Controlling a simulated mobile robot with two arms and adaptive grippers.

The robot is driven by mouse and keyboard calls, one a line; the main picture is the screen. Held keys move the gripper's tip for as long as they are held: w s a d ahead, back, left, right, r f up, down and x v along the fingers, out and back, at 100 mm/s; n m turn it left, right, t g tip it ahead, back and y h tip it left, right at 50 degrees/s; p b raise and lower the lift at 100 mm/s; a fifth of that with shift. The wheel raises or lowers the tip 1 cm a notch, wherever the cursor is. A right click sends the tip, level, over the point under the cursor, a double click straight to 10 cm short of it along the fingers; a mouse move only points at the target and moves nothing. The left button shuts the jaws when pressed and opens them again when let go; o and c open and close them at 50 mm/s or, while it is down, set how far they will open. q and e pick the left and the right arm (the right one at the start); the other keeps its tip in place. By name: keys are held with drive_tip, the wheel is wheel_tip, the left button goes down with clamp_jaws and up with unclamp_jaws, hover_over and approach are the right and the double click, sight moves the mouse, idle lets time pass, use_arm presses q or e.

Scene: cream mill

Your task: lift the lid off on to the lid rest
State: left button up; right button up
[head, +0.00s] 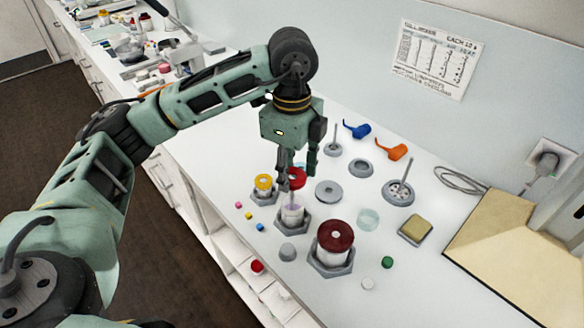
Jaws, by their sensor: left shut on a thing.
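My left gripper (297,172) points down over the bench, shut on a red lid (296,178). The lid is at the fingertips, just above a clear jar (292,216) with pale lilac contents, and looks apart from it. The jar stands upright in a grey hexagonal holder (281,224). A flat grey disc with a centre hole (328,191) lies to the right of the jar; a grey ring (361,168) lies further back. I cannot tell for sure which is the lid rest. My right gripper is out of view.
A jar with a dark red lid (335,236) stands in front right, a yellow-lidded jar (264,183) close on the left. A clear cup (368,219), a sponge block (415,229) and a holder with sticks (398,192) stand right. Blue (357,129) and orange (385,168) tools lie behind.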

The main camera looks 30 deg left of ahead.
use_arm(q)
drive_tip(key=shift+f+b, duration=0.3)
drive_tip(key=shift+f, duration=0.25)
drive_tip(key=s+a, duration=0.2)
drive_tip(key=s, duration=0.4)
drive_tip(key=shift+s+a+b, duration=0.2)
drive_tip(key=shift+s+b, duration=0.1)
drive_tip(key=shift+b, duration=0.15)
idle(0.3)
